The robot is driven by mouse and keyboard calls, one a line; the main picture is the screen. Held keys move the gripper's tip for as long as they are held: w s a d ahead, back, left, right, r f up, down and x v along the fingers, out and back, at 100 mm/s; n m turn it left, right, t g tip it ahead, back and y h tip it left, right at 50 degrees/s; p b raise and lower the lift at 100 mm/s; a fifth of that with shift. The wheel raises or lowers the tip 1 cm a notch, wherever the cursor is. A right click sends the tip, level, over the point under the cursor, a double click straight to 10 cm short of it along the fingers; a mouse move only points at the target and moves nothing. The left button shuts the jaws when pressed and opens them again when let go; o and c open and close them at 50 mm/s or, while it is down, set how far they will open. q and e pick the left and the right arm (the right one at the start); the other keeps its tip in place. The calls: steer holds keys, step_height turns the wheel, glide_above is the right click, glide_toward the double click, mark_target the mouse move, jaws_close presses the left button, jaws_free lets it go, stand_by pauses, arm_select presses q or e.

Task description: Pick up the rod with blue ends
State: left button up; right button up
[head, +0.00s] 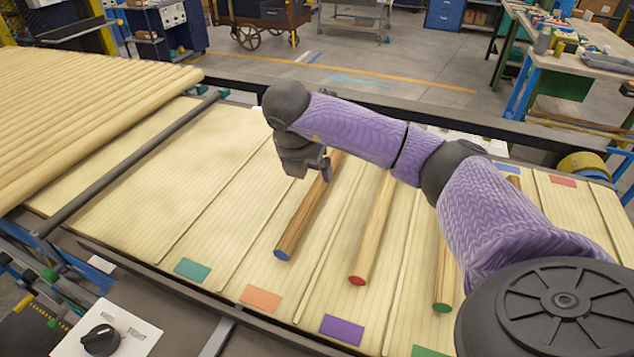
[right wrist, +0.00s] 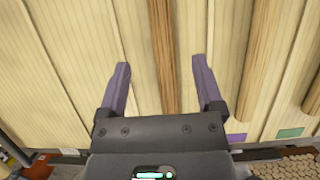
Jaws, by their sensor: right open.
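The rod with blue ends (head: 300,222) is dark brown wood and lies on the slatted line, its blue near end facing me in the head view. Its far part is hidden behind my right gripper (head: 318,172), which is over it. In the right wrist view my right gripper (right wrist: 160,64) is open and empty. A brown rod (right wrist: 164,85) runs lengthwise between its two fingers, without any visible grip; its ends are out of sight in that view. My left gripper is not in view.
A lighter rod with a red end (head: 373,235) and a rod with a green end (head: 443,280) lie to the right. My right arm partly covers that side. A dark bar (head: 130,165) crosses the line at the left, beside stacked pale rods (head: 80,115).

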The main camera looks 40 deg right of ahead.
mark_target(317, 185)
steer(key=x, duration=0.5)
steer(key=b+x, duration=0.1)
steer(key=x, duration=0.2)
steer(key=shift+d+r, duration=0.1)
steer(key=shift+d, duration=0.3)
steer(key=shift+r, duration=0.1)
jaws_close()
